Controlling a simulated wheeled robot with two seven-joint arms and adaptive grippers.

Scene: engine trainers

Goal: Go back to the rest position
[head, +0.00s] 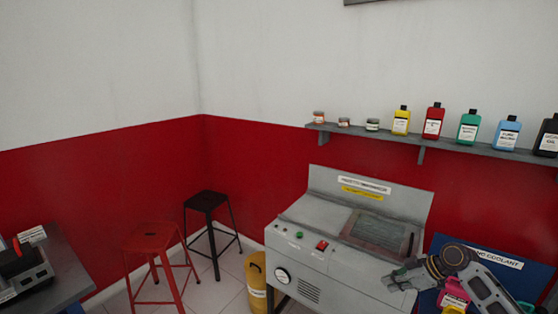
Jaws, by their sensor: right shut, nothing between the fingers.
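My right gripper (398,278) shows at the lower right, in front of the right side of the grey machine (300,240). Its arm comes in from the bottom right corner. The gripper is shut and holds nothing. It overlaps the machine's front in the picture; I cannot tell how close it is. My left gripper is not in view.
A blue board (450,243) and a pink bottle (455,293) are beside my right arm. A wall shelf (455,148) holds several bottles. A red stool (152,238), a black stool (207,200) and a yellow canister (256,285) stand on the floor. A table (68,262) is at left.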

